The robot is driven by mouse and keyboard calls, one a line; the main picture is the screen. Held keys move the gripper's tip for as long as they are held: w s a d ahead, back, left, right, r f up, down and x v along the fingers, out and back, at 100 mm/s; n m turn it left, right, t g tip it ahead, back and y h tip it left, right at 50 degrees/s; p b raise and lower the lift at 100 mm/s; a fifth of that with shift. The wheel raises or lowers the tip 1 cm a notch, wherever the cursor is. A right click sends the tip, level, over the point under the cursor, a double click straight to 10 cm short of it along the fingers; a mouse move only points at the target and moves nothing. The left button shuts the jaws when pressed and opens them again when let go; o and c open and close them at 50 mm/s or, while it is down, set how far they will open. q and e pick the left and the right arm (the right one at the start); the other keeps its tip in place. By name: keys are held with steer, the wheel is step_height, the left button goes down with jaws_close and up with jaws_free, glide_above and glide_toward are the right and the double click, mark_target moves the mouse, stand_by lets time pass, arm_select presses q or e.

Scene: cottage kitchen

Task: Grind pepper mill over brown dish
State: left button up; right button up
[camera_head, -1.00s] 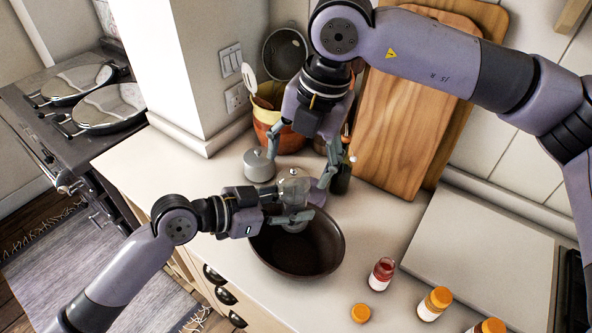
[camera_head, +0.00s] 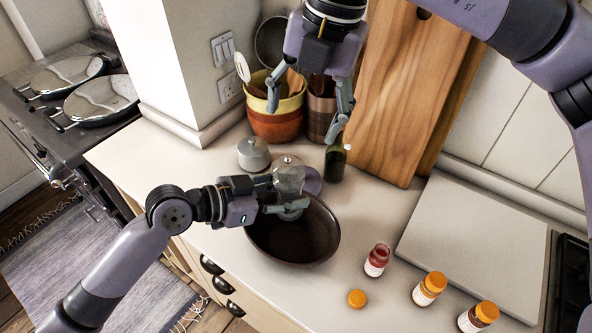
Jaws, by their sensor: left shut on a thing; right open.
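The brown dish (camera_head: 327,232) is a dark round bowl on the counter near its front edge. My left gripper (camera_head: 285,196) is shut on the pepper mill (camera_head: 289,177), a clear body with a metallic top. It holds the mill upright over the back part of the dish. The mill's lower end is partly hidden by the gripper's fingers. My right gripper (camera_head: 309,106) is open and empty above and behind the mill, in front of the utensil pots. Its fingers are apart and do not touch the mill.
A grey lidded pot (camera_head: 253,154), a purple object (camera_head: 313,182) and a dark bottle (camera_head: 336,160) stand behind the dish. An orange-yellow utensil pot (camera_head: 275,122) is further back. A red jar (camera_head: 377,260), an orange cap (camera_head: 357,298) and orange-lidded jars (camera_head: 429,289) stand at right.

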stand_by(0.4)
steer(key=m+t+y, duration=0.6)
steer(key=m+y, duration=0.9)
steer(key=m, duration=0.5)
glide_toward(304, 172)
steer(key=a, duration=0.1)
steer(key=x, duration=1.2)
steer(key=shift+w+d+f, duration=0.1)
steer(key=shift+w+d, duration=0.05)
steer(key=shift+w, duration=0.05)
